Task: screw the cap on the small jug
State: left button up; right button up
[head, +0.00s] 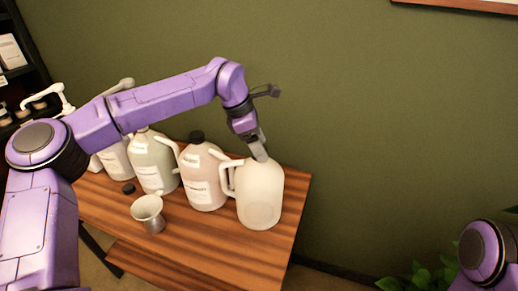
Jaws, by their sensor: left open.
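A pale, translucent jug (260,203) with a side handle stands at the right end of the wooden table. My left gripper (260,155) points down at this jug's top, its jaws open. The jug's mouth is hidden behind the fingers, so I cannot tell whether a cap is there or whether the fingers touch it. A small black cap (128,188) lies on the table at the left, near a metal cup. My right gripper is out of view; only part of my right arm shows at the lower right.
A pinkish jug (205,185) with a black cap stands left of the pale jug. A greenish jug (152,165) and a white jug (115,160) stand farther left. The metal cup (150,214) stands in front. The table's front right (240,252) is clear.

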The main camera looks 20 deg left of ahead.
pick_arm(q)
jog(key=shift+f+n+t+y+b, duration=0.1)
jog(key=shift+n+t+y+b, duration=0.4)
jog(key=shift+n+b, duration=1.45)
jog(key=c, duration=1.2)
